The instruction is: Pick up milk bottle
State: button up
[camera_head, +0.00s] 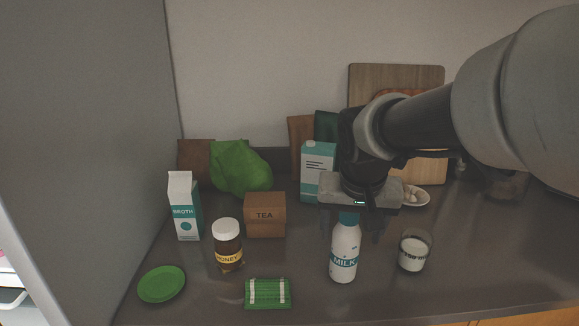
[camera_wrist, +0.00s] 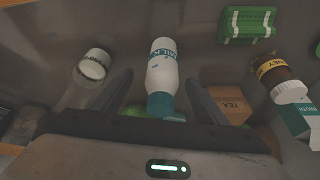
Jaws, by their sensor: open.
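The milk bottle (camera_head: 344,255) is white with a teal cap and a teal label reading MILK. It stands upright on the dark counter, its cap just under my gripper (camera_head: 356,222). In the wrist view the milk bottle (camera_wrist: 162,68) lies between the two spread fingers of my gripper (camera_wrist: 160,85), with its cap end toward the palm. My gripper is open, and a gap shows on each side of the bottle. In the head view the hand partly hides the cap.
A glass of milk (camera_head: 414,250) stands close right of the bottle. Left are a green packet (camera_head: 268,293), honey jar (camera_head: 227,245), tea box (camera_head: 265,215), broth carton (camera_head: 184,206) and green plate (camera_head: 162,284). A teal carton (camera_head: 318,172) and cutting board (camera_head: 397,78) are behind.

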jog(key=x, duration=0.2)
jog(key=b+x, duration=0.1)
jog(key=x, duration=0.3)
jog(key=shift+w+a+f+b, duration=0.2)
jog(key=shift+w+f+b, duration=0.05)
jog(key=shift+f+b, duration=0.1)
jog(key=shift+r, duration=0.1)
jog(key=c, duration=1.3)
